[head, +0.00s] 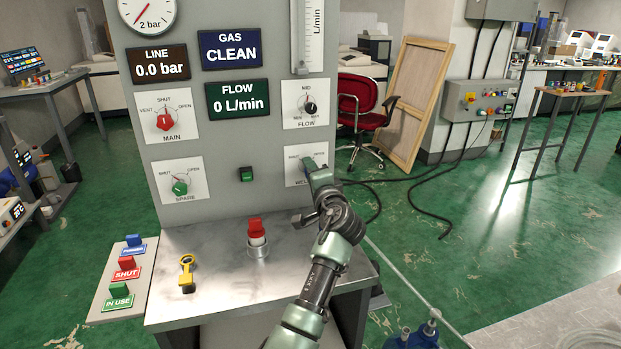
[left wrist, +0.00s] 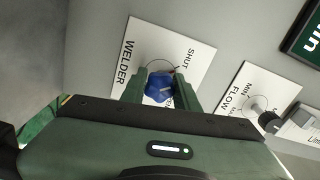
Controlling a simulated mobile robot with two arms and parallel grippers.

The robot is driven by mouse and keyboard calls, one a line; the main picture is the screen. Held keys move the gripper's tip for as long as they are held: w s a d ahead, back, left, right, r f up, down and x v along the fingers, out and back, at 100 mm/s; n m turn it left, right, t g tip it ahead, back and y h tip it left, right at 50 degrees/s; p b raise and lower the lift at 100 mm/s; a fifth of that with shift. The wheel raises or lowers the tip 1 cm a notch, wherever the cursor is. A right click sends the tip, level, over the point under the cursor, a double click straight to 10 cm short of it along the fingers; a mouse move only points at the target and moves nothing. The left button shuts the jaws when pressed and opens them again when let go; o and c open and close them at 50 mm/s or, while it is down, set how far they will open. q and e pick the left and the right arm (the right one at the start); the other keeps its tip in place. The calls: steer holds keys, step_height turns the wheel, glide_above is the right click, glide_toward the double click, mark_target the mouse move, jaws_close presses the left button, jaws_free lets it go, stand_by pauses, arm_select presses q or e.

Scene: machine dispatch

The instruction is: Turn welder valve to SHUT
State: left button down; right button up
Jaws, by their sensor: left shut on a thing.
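The WELDER valve plate (head: 293,165) is at the lower right of the grey panel, partly hidden by my left gripper (head: 312,172). In the left wrist view the plate (left wrist: 133,83) carries the words WELDER and SHUT. Its blue knob (left wrist: 158,88) sits between the two green fingers of my left gripper (left wrist: 160,90), which is shut on it. A small reddish mark shows beside the knob towards SHUT; I cannot tell the knob's exact pointing. The head view hides the knob. My right gripper is not in view.
The panel also holds the red MAIN knob (head: 165,121), green SPARE knob (head: 180,187) and black FLOW knob (head: 310,107). A red-capped piece (head: 256,231) and a yellow key-like piece (head: 187,272) stand on the metal shelf (head: 215,285).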

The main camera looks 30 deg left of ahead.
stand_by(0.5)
arm_select(q)
steer(key=c, duration=1.1)
jaws_free()
steer(key=shift+o, duration=0.2)
steer(key=b+v, duration=0.1)
steer(key=v, duration=0.7)
steer(key=w+a+m+p, duration=0.1)
steer(key=a+m+p, duration=0.1)
steer(key=m+p, duration=0.1)
steer(key=w+a+m+p, duration=0.2)
steer(key=m, duration=0.2)
steer(key=w+a+m+p, duration=0.2)
steer(key=m+p, duration=0.1)
steer(key=shift+w+f+p, duration=0.1)
steer(key=shift+w+p, duration=0.1)
steer(key=shift+p, duration=0.1)
